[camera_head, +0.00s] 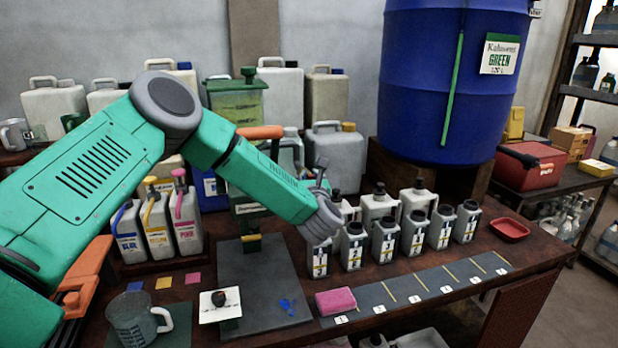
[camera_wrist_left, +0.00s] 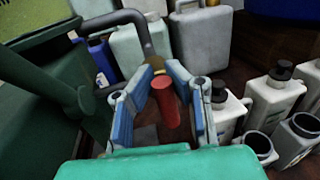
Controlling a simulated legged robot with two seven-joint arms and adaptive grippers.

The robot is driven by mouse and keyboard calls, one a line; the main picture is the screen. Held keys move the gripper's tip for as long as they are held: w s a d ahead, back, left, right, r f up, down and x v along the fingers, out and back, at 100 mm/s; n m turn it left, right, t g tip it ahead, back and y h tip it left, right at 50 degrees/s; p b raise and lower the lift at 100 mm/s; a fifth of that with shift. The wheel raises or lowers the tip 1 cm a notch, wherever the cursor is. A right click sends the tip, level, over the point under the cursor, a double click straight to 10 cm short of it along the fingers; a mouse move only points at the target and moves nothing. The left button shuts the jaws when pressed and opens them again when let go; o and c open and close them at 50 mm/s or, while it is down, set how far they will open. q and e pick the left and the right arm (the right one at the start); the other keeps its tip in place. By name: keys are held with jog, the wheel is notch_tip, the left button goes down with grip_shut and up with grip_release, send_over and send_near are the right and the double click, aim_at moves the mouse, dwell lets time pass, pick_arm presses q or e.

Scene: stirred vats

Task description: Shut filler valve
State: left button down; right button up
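The filler has a green tank (camera_head: 237,105) on a green stand. In the left wrist view, a dark bent pipe (camera_wrist_left: 128,18) comes from it, with a brass-coloured part below. The filler valve has a red handle (camera_wrist_left: 166,104), which stands between the blue-padded fingers of my left gripper (camera_wrist_left: 162,72). The fingers are apart, one on each side of the handle; I cannot tell whether either touches it. In the head view my left gripper (camera_head: 320,175) is small and partly hidden by its own wrist, and my forearm covers much of the filler.
Several grey bottles (camera_head: 412,232) stand right of my left wrist. A pink sponge (camera_head: 335,301) lies on a numbered mat (camera_head: 420,289). A clear jug (camera_head: 137,319) stands at the front left. A blue vat (camera_head: 445,90) rises behind. Colour bottles (camera_head: 157,228) stand left.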

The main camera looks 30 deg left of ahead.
pick_arm(q)
jog(key=shift+d, duration=0.35)
jog(key=shift+a, duration=0.1)
pick_arm(e)
jog(key=shift+w+d+f, duration=0.15)
jog(key=shift+d, duration=0.05)
